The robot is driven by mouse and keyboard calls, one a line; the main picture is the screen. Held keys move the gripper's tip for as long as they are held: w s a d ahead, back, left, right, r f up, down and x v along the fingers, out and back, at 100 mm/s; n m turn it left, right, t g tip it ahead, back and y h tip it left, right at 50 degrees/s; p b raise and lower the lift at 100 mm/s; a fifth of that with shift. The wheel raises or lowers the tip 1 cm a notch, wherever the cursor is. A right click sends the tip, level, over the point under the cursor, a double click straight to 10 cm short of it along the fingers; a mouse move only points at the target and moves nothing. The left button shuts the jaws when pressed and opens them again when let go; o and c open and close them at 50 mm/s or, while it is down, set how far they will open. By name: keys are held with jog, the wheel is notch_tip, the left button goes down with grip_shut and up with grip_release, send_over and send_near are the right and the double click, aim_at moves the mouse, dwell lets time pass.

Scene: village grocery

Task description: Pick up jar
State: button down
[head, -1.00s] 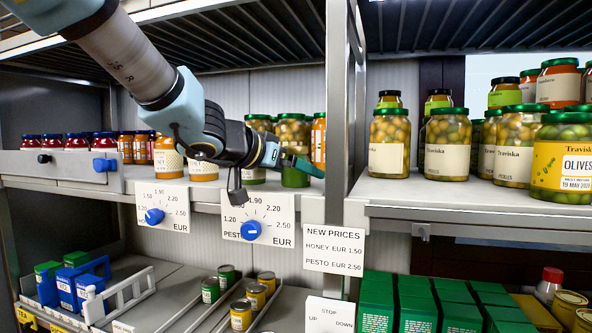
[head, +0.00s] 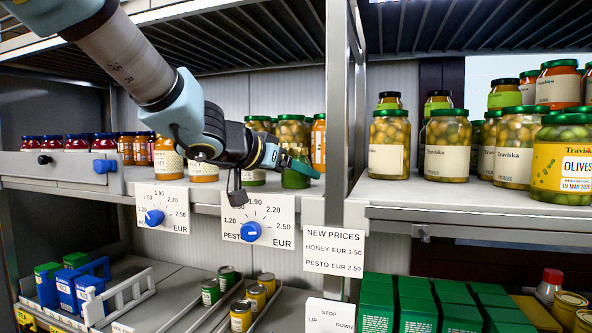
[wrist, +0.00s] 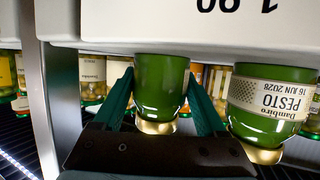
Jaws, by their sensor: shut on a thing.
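A green pesto jar with a gold lid (wrist: 161,88) is between the two teal fingers of my gripper (wrist: 160,76) in the wrist view, which is upside down. The fingers are shut on the jar's sides. In the head view my gripper (head: 301,167) is at the right end of the left middle shelf, with the green jar (head: 294,180) partly hidden behind it. I cannot tell whether its base is clear of the shelf. A second green jar, labelled PESTO (wrist: 270,97), stands beside the held one in the wrist view.
A metal upright (head: 337,110) is just right of my gripper. Pickle jars (head: 291,130) stand behind it. The shelf front carries a price dial with a blue knob (head: 251,231) below. An olive jar (head: 562,160) and other jars fill the right shelf.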

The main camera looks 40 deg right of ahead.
notch_tip(320, 180, up, 9)
jog(key=p, duration=0.4)
jog(key=shift+p, duration=0.4)
jog(key=shift+s+r+b, duration=0.1)
jog(key=shift+r+b, duration=0.4)
jog(key=shift+b, duration=0.45)
notch_tip(320, 180, down, 10)
jog(key=b, duration=0.5)
jog(key=shift+r+b, duration=0.15)
jog(key=shift+b, duration=0.2)
grip_release()
